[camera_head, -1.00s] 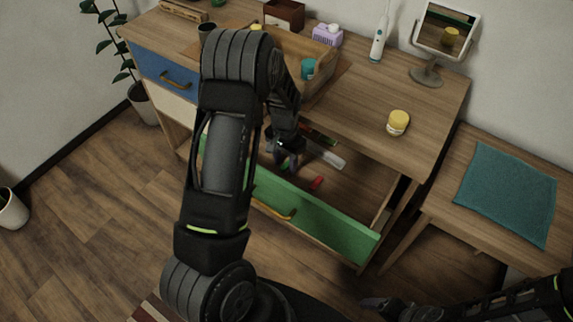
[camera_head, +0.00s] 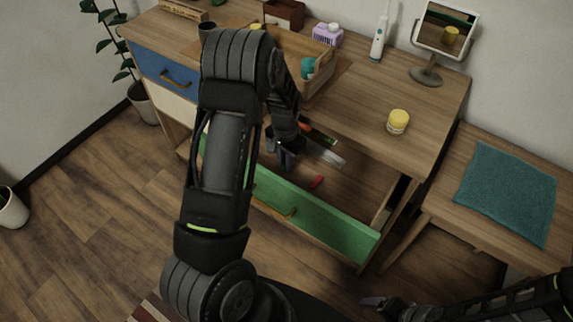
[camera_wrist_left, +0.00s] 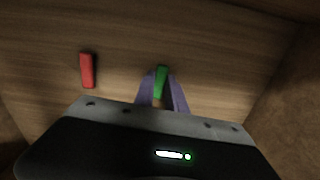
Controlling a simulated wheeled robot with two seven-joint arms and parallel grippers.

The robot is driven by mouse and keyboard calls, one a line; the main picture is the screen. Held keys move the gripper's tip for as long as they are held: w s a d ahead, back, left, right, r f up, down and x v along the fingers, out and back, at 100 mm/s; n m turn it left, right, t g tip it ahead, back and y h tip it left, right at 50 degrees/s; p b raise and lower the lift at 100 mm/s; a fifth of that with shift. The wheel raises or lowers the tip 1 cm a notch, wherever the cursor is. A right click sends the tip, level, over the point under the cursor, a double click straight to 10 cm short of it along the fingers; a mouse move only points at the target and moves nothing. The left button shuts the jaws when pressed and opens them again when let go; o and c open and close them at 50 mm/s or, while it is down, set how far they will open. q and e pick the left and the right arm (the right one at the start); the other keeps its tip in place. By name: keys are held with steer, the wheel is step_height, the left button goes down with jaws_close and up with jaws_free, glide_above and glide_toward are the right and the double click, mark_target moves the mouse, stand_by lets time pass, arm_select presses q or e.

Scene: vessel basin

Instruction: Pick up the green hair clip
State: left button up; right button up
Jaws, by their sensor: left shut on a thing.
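The green hair clip (camera_wrist_left: 161,80) shows in the left wrist view between the two purple-grey fingers of my left gripper (camera_wrist_left: 161,92). The gripper is shut on it, over the wooden drawer floor. In the head view my left gripper (camera_head: 284,158) reaches down into the open green-fronted drawer (camera_head: 325,222), and the clip cannot be made out there. My right gripper (camera_head: 384,304) is at the bottom right of the head view, away from the drawer, too dark to tell its opening.
A red clip (camera_wrist_left: 87,70) lies left of the green one in the wrist view; it also shows in the head view (camera_head: 317,182). A white-ended long item (camera_head: 328,156) lies in the drawer beside my gripper. The tabletop edge overhangs the drawer's back.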

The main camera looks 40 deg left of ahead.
arm_select(q)
jaws_close()
steer(key=shift+r, duration=0.1)
step_height(320, 180, up, 10)
steer(key=shift+b, duration=0.3)
stand_by(0.8)
